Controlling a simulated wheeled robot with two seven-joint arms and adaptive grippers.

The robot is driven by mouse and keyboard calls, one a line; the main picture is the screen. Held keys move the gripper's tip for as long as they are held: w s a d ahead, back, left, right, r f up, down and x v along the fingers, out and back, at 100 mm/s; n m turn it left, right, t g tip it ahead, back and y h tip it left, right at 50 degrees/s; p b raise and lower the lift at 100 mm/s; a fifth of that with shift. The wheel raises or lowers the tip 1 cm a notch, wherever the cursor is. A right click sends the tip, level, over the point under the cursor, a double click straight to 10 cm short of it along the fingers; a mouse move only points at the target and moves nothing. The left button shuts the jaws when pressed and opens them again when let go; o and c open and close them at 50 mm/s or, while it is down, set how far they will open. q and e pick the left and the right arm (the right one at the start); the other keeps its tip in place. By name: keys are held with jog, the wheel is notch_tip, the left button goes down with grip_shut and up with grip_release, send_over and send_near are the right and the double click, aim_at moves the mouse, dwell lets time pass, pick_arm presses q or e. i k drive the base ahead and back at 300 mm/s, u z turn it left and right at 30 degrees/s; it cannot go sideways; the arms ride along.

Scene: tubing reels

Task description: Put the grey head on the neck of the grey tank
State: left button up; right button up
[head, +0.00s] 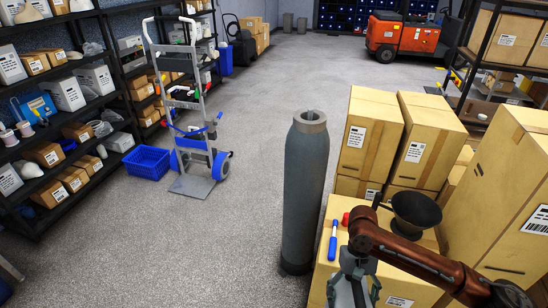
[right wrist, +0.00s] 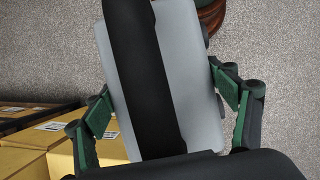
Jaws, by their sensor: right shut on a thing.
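The grey tank (head: 305,190) stands upright on the floor at the middle of the head view. Its narrow, lighter grey neck (head: 310,119) is bare, with an opening at the top. My right gripper (head: 356,287) is low in the head view, to the right of the tank and apart from it, in front of the cardboard boxes. In the right wrist view its green-linked fingers are shut on the grey head (right wrist: 188,70), a pale grey block crossed by a broad black band. The head's far end is cut off by the picture edge. My left gripper is out of view.
A cardboard box (head: 322,268) beside the tank carries a blue marker (head: 332,241), a red item (head: 346,218) and a dark funnel-shaped thing (head: 415,212). Taller boxes (head: 370,140) stand behind. A hand truck (head: 193,120) and blue crate (head: 147,162) are at left. Floor left of the tank is clear.

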aim_at(310, 115)
jog(key=k, duration=0.2)
jog(key=u, duration=1.1)
jog(key=i, duration=1.55)
jog(key=z, duration=0.55)
